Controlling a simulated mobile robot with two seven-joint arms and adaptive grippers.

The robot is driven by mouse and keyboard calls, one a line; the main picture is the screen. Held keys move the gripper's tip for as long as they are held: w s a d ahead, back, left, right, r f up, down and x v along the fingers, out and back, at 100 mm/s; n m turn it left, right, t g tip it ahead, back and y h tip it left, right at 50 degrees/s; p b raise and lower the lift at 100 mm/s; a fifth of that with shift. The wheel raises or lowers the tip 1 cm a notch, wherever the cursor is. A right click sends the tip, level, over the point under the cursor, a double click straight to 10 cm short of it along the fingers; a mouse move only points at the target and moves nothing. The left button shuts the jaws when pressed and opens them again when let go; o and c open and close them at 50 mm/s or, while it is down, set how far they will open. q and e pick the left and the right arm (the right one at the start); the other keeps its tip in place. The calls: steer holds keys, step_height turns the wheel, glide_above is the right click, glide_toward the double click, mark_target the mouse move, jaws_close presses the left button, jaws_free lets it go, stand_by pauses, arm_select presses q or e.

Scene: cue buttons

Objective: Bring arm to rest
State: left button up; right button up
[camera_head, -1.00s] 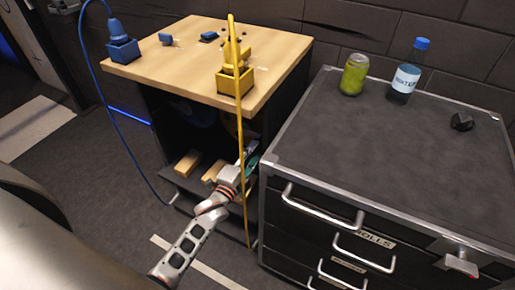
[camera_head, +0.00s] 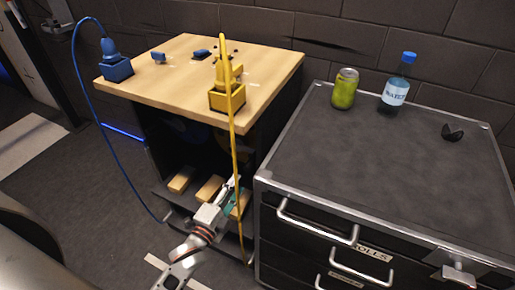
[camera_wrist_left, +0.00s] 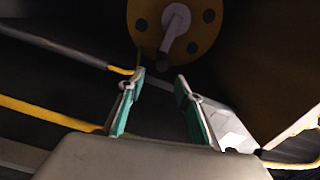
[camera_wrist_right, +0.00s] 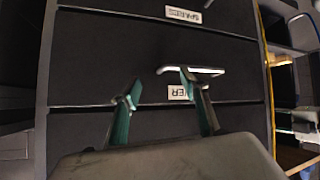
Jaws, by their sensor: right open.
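My left arm reaches in from the bottom of the head view. Its gripper (camera_head: 232,193) is low in front of the wooden-topped stand, beside the hanging yellow cable. In the left wrist view the two green-padded fingers (camera_wrist_left: 160,88) are apart with nothing between them. A yellow disc with a pale rod (camera_wrist_left: 172,28) is beyond them. My right gripper is outside the head view. In the right wrist view its fingers (camera_wrist_right: 158,90) are open and empty, facing labelled dark drawers. A drawer handle (camera_wrist_right: 205,70) shows by one fingertip; I cannot tell whether they touch.
The wooden-topped stand (camera_head: 170,75) carries a blue holder (camera_head: 115,70) and a yellow holder (camera_head: 227,98), with cables hanging down. Wooden blocks (camera_head: 181,180) lie on its low shelf. The drawer cabinet (camera_head: 350,150) bears a green can (camera_head: 345,90), a water bottle (camera_head: 396,88) and a small black object (camera_head: 453,133).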

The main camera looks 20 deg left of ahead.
arm_select(q)
steer(key=s+d+f+n+g+p, duration=0.2)
steer(key=s+n, duration=0.4)
steer(key=s, duration=0.4)
steer(key=s+d+f+n+g+h+p, duration=0.1)
steer(key=s+d+f+n+g, duration=0.3)
steer(key=s, duration=0.7)
steer(key=f+n+g+p, duration=0.1)
steer(key=n, duration=0.1)
steer(key=shift+s+d+f+n+g, duration=0.2)
steer(key=shift+f+n+g, duration=0.1)
arm_select(e)
steer(key=shift+s+a+r, duration=0.2)
steer(key=shift+a+r, duration=0.05)
steer(key=shift+r, duration=0.4)
steer(key=shift+s+a+r, duration=0.2)
steer(key=shift+a+r, duration=0.05)
steer(key=shift+r, duration=0.35)
steer(key=shift+w+r, duration=0.2)
steer(key=shift+r, duration=0.15)
steer(key=shift+s+f, duration=0.1)
steer(key=shift+f, duration=0.15)
steer(key=shift+r, duration=0.2)
